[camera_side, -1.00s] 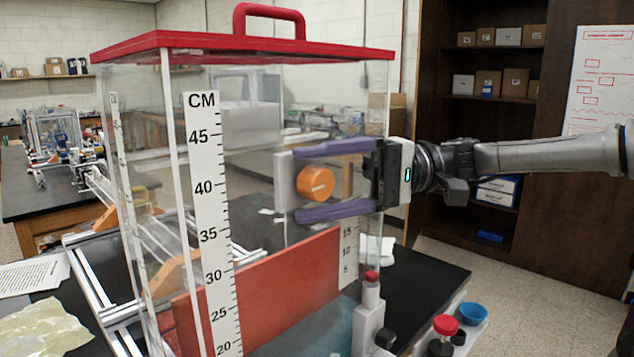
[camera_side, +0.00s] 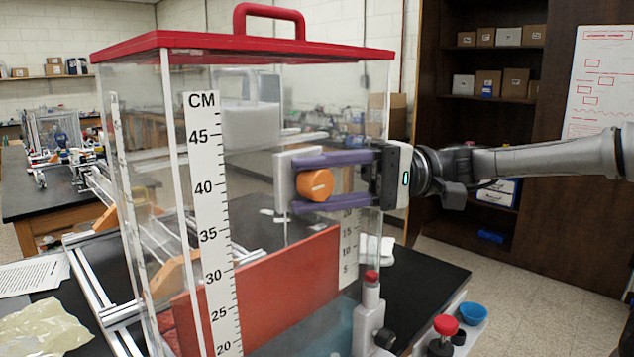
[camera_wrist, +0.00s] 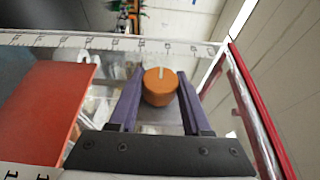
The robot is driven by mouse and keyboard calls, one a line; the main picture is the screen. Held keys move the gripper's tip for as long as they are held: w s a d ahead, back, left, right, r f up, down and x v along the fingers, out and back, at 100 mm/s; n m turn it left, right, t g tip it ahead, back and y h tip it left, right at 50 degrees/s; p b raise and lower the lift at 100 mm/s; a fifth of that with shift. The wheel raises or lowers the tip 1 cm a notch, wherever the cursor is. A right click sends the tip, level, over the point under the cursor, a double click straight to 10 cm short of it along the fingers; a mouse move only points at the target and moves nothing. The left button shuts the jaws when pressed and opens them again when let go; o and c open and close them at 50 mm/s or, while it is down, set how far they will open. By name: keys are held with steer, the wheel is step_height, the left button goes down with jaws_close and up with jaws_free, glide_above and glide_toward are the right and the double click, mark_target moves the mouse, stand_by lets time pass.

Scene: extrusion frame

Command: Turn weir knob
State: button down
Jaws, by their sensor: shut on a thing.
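The weir knob (camera_side: 315,185) is an orange round knob with a pale pointer line, on a light grey plate (camera_side: 283,182) at the tank's right part. It also shows in the wrist view (camera_wrist: 159,88), its pale line running toward the top. My gripper (camera_side: 307,181) reaches in from the right, with one purple finger above the knob and one below. In the wrist view the purple fingers (camera_wrist: 158,84) lie along both sides of the knob. The fingers are shut on the knob. A red weir panel (camera_side: 270,285) stands lower in the clear tank.
The clear tank has a red lid with a handle (camera_side: 268,18) and a white CM scale (camera_side: 209,210) on its front. A valve column with a red cap (camera_side: 371,290) stands below my gripper.

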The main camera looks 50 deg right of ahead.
steer(key=shift+t+y, duration=0.4)
steer(key=shift+y, duration=0.1)
steer(key=shift+c, duration=1.7)
jaws_free()
steer(key=v, duration=1.4)
steer(key=shift+w+a, duration=0.1)
